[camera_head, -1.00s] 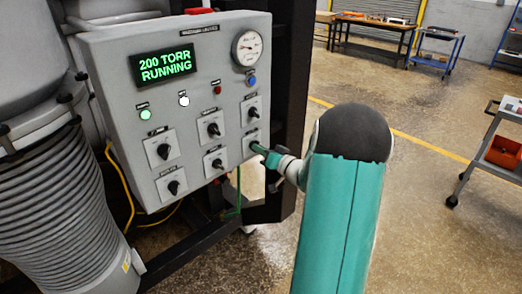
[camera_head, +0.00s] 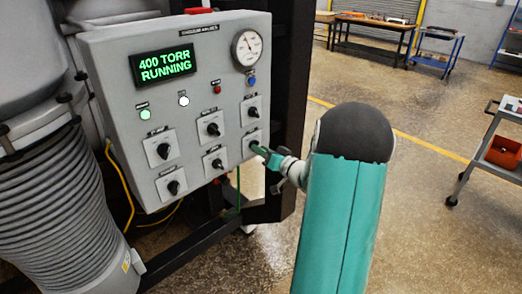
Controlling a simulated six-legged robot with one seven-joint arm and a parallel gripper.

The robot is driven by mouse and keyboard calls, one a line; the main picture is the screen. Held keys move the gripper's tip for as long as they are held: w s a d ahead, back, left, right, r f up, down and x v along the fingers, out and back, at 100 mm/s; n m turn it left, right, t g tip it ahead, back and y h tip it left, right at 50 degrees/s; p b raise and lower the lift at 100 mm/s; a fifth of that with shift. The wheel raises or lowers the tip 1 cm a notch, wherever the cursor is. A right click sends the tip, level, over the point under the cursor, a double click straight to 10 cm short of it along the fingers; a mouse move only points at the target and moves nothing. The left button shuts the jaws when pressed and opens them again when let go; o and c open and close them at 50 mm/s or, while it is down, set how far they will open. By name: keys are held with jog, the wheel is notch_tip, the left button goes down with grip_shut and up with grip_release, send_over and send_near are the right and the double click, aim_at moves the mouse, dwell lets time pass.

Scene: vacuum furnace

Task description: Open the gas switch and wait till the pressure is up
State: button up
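The grey control panel (camera_head: 205,110) of the furnace stands at the left. Its display (camera_head: 163,64) reads "400 TORR RUNNING" in green. A round pressure gauge (camera_head: 247,48) sits at the panel's top right. Several black rotary switches are on the panel, one of them the upper right switch (camera_head: 252,112). The lower right switch (camera_head: 252,143) is partly hidden by my gripper (camera_head: 262,151), which is at it and seems to touch it. The switch labels are too small to read. My gripper's fingers are small and seen end-on, so I cannot tell whether they are open or shut.
A ribbed grey hose (camera_head: 65,215) stands left of the panel, with a yellow cable (camera_head: 122,185) beside it. A dark frame post (camera_head: 290,80) is behind the panel. A cart (camera_head: 495,150) with an orange bin is at the right. The floor between is clear.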

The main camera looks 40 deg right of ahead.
jog(key=s, duration=1.3)
jog(key=shift+d, duration=0.15)
jog(key=w+a+r+n+g+h, duration=0.1)
jog(key=w+a+r+g+h, duration=0.5)
jog(key=a+r, duration=0.45)
jog(key=s+a+n+g+y, duration=0.1)
jog(key=s+a+g, duration=0.1)
jog(key=s+a, duration=0.3)
jog(key=s+a+f+n+g+y, duration=0.1)
jog(key=s+a, duration=0.5)
jog(key=a, duration=0.6)
jog(key=s+a+f+n+g+y, duration=0.1)
jog(key=s+a+n+g+y, duration=0.1)
jog(key=s+a, duration=0.3)
jog(key=a+g+y, duration=0.1)
jog(key=a, duration=0.3)
jog(key=shift+s+a+n, duration=0.2)
jog(key=shift+n, duration=0.2)
